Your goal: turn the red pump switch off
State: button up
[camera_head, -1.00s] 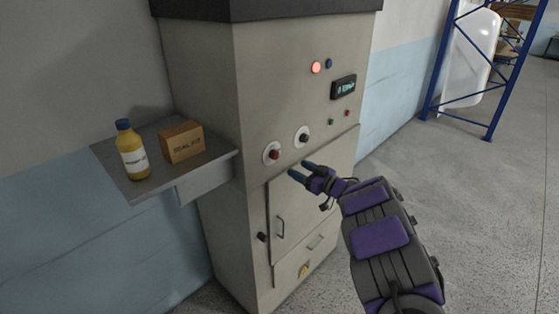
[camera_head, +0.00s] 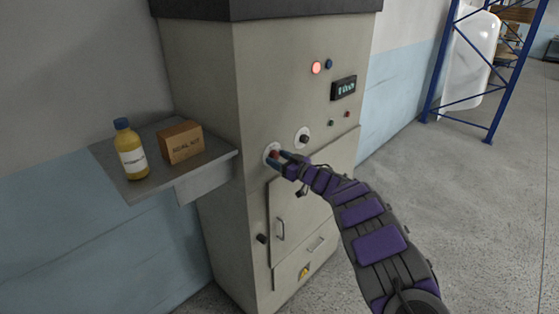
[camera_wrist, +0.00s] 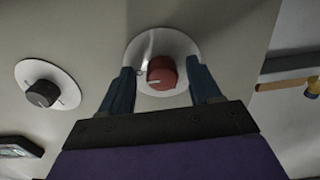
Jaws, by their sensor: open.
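The red pump switch (camera_wrist: 162,73) is a round knob on a white disc, on the front of a beige cabinet (camera_head: 210,90). In the wrist view it sits between the two blue fingers of my gripper (camera_wrist: 160,88), with a gap on each side. A pale pointer mark shows on the knob. In the head view my gripper (camera_head: 283,160) is at the red switch (camera_head: 273,155) and partly covers it. My gripper is open. A black knob (camera_head: 303,138) on its own white disc is to the right; it also shows at left in the wrist view (camera_wrist: 42,93).
A side shelf (camera_head: 200,166) holds a yellow bottle (camera_head: 131,150) and a cardboard box (camera_head: 180,142). A blue rack (camera_head: 440,75) stands at the back right.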

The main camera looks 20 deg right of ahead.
jog(key=shift+c, duration=0.2)
jog(key=c, duration=1)
